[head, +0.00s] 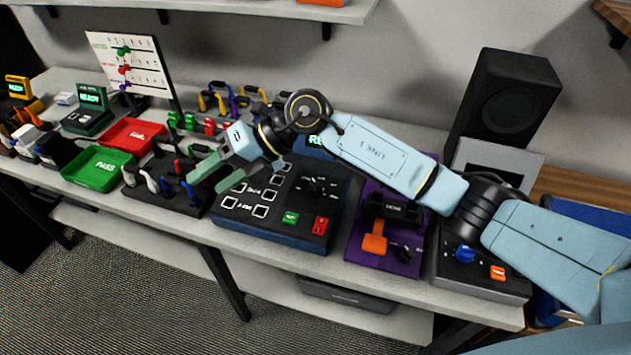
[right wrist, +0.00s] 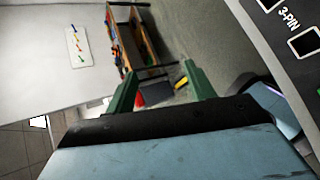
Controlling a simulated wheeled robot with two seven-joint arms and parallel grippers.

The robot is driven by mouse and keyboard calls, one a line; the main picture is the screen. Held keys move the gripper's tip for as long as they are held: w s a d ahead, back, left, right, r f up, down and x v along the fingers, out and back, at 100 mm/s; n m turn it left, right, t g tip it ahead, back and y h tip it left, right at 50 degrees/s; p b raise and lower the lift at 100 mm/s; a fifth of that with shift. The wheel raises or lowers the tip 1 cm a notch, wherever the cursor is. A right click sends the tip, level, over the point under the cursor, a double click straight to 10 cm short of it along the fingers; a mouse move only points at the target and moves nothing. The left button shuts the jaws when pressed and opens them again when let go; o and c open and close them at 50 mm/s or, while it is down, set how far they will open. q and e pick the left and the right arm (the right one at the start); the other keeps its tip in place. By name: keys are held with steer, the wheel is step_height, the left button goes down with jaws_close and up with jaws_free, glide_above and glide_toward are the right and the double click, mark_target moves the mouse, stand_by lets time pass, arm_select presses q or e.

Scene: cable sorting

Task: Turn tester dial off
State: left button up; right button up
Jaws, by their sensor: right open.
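The cable tester (head: 235,232) is a dark blue-black box on the bench with white-outlined sockets, a green button and a red switch. Its black dial (head: 316,186) is on the upper right of its top face; its exact pointer direction is too small to tell. My right gripper (head: 205,182) has green fingers and hangs above the tester's left edge, left of the dial and apart from it. It is open and empty. In the right wrist view the tester panel (right wrist: 268,28) shows at the upper right, marked 3-PIN; the dial is not seen there. My left gripper is not in view.
A purple unit (head: 361,258) with an orange lever stands right of the tester, then a grey box with a blue knob (head: 464,254). A cable rack (head: 160,200), green tray (head: 98,183) and red tray (head: 130,120) lie left. My right forearm passes over the tester's back.

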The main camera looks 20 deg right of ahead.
steer(key=w+d+f+h, duration=0.35)
steer(key=d+h, duration=0.25)
steer(key=d, duration=0.3)
steer(key=m+h, duration=0.1)
steer(key=h, duration=0.5)
glide_toward(316, 183)
step_height(316, 183, down, 10)
steer(key=shift+r, duration=0.1)
steer(key=c, duration=1)
